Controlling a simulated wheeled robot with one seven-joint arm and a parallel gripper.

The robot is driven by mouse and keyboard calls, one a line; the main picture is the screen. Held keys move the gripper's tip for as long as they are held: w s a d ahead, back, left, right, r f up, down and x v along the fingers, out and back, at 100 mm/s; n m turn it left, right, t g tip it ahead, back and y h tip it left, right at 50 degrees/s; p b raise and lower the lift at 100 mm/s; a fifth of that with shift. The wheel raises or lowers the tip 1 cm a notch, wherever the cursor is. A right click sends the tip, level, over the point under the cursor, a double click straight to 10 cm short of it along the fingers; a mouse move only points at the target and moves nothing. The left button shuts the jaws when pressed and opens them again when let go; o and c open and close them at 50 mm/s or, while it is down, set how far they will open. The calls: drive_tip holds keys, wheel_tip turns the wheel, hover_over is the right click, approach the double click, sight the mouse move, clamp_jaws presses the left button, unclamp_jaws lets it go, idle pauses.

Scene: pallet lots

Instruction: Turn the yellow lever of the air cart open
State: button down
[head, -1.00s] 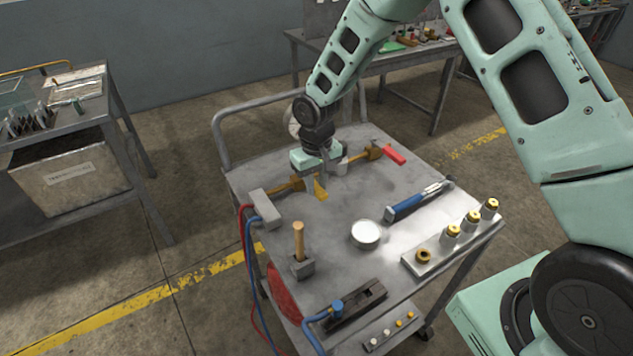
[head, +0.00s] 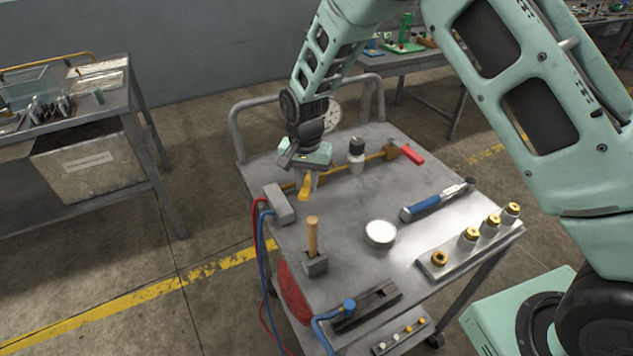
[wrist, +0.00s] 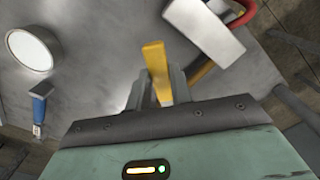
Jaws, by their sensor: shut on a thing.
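The air cart (head: 350,205) is a grey metal cart in front of me. A brass pipe runs along its far part, with a red handle (head: 412,154) at its right end. The yellow lever (head: 304,190) sits by the left part of this pipe and points toward the near side. My gripper (head: 309,177) is over it from above, shut on the lever. In the wrist view the lever (wrist: 154,60) sticks out between my fingers (wrist: 160,92). The lever's pivot is hidden by my gripper.
A grey block (head: 278,203) with red and blue hoses stands left of the lever. A black-topped fitting (head: 357,150) rises to its right. A white round disc (head: 380,233), a blue-handled tool (head: 424,206) and a wooden-handled tool (head: 313,240) occupy the nearer top.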

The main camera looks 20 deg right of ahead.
drive_tip(key=shift+w+a+m, duration=0.45)
drive_tip(key=shift+a+m, duration=0.2)
drive_tip(key=shift+m, duration=0.25)
drive_tip(key=m, duration=0.1)
drive_tip(key=w+a+m, duration=0.1)
drive_tip(key=shift+w+a+r+m+p, duration=0.1)
drive_tip(key=shift+w+a+m+p, duration=0.15)
drive_tip(key=shift+m+p, duration=0.15)
drive_tip(key=shift+w+a+m, duration=0.35)
drive_tip(key=shift+w+m, duration=0.2)
drive_tip(key=shift+m, duration=0.25)
drive_tip(key=shift+w+a+m+p, duration=0.25)
drive_tip(key=shift+w+m, duration=0.4)
drive_tip(key=shift+m, duration=0.25)
drive_tip(key=shift+w+a+m+p, duration=0.2)
drive_tip(key=shift+w+m, duration=0.45)
drive_tip(key=shift+m, duration=0.25)
drive_tip(key=c, duration=1.2)
unclamp_jaws()
drive_tip(key=shift+c, duration=0.2)
